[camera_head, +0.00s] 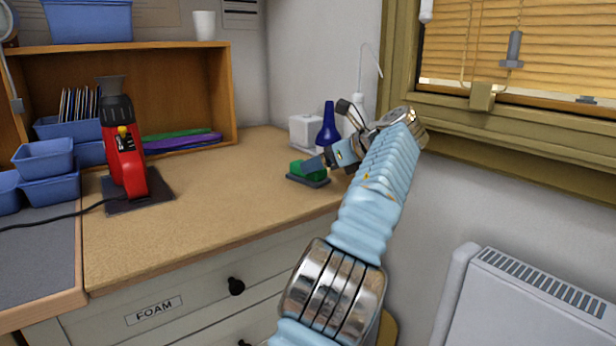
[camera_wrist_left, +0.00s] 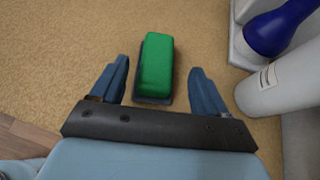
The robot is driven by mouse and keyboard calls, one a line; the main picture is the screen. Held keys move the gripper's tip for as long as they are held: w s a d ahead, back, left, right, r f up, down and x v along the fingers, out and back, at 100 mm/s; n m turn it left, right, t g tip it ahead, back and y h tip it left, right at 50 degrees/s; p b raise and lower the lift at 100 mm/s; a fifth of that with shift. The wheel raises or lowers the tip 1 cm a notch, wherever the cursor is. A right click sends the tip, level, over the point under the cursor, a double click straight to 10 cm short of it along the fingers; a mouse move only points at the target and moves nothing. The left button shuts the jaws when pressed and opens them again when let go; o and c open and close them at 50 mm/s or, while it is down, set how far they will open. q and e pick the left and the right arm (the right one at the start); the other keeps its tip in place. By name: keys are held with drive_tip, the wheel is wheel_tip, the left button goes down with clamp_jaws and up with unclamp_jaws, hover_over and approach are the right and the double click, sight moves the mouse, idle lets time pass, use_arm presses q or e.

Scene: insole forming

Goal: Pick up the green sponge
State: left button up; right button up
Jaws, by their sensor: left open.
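The green sponge (camera_head: 318,174) lies on a small dark base (camera_head: 307,181) near the right end of the wooden worktop. In the left wrist view, the sponge (camera_wrist_left: 157,62) is upright in the picture, between and beyond my left gripper's fingers. My left gripper (camera_head: 308,163) is just above the sponge and partly covers it in the head view. In the left wrist view, the gripper's blue fingers (camera_wrist_left: 160,66) are open, one on each side of the sponge with a visible gap. My right gripper is not in view.
A blue bottle (camera_head: 328,126), a white box (camera_head: 303,130) and a white bottle (camera_wrist_left: 280,85) stand close by the sponge. A red tool (camera_head: 128,160) stands on a dark plate to the left. The worktop (camera_head: 220,205) between is clear.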

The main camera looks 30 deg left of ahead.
use_arm(q)
drive_tip(key=b+x, duration=0.1)
drive_tip(key=x, duration=0.4)
drive_tip(key=shift+s, duration=0.15)
drive_tip(key=c, duration=0.9)
